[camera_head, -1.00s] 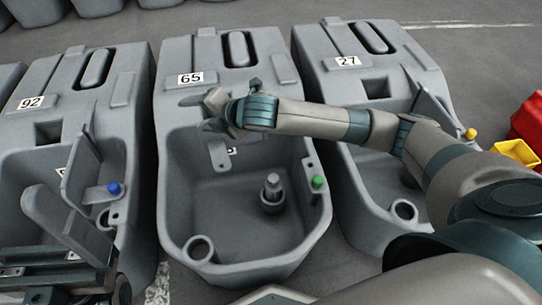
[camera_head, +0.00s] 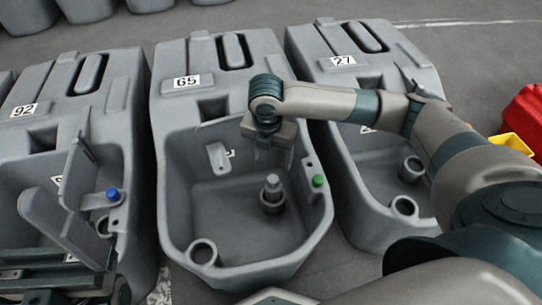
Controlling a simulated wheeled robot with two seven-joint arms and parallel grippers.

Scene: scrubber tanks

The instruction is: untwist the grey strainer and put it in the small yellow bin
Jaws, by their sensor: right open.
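The grey strainer (camera_head: 272,195) stands upright in the basin of the middle tank (camera_head: 172,215), numbered 65. My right gripper (camera_head: 273,157) points down above and slightly behind it, apart from it. It is open and empty. The small yellow bin (camera_head: 516,146) is at the right edge, partly hidden behind my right arm. My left gripper (camera_head: 66,195) is at the lower left, in front of the left tank, with its two grey fingers spread apart and nothing between them.
Tank 92 (camera_head: 18,140) is on the left with a blue knob (camera_head: 113,194). Tank 27 (camera_head: 330,88) is on the right. A red container (camera_head: 526,112) stands behind the yellow bin.

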